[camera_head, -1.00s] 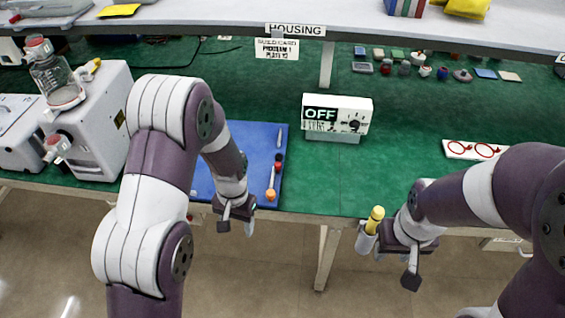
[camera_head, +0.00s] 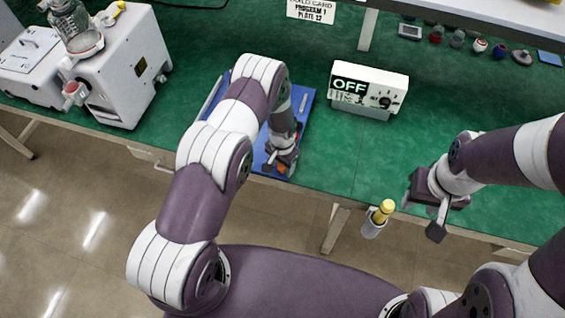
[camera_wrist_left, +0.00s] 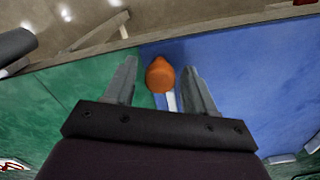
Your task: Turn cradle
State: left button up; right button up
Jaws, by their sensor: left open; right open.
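My left gripper (camera_head: 282,168) is over the front of the blue mat (camera_head: 306,104). It is open; in the left wrist view, an orange-ended tool (camera_wrist_left: 160,75) shows between its two fingers, with a pale shaft behind. Whether the fingers touch it is not clear. My right gripper (camera_head: 422,214) is open and empty near the bench's front edge. A grey holder with a yellow-topped item (camera_head: 374,222) is at that edge, left of the right gripper and apart from it. I cannot tell which thing is the cradle.
A white box marked OFF (camera_head: 368,88) stands on the green bench (camera_head: 320,150) right of the mat. White machines (camera_head: 120,70) stand at the left. Small parts (camera_head: 480,43) lie at the back right. Green surface between box and right arm is clear.

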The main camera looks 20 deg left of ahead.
pick_arm(q)
jog(key=shift+s+a+f, duration=0.1)
jog(key=shift+s+f, duration=0.05)
jog(key=shift+f, duration=0.15)
jog(key=shift+s+a+f, duration=0.1)
jog(key=shift+s, duration=0.15)
jog(key=shift+w+f, duration=0.1)
jog(key=shift+w, duration=0.15)
grip_shut()
pick_arm(e)
jog(key=shift+s+a+r, duration=0.2)
jog(key=shift+s+r, duration=0.05)
jog(key=shift+s, duration=0.05)
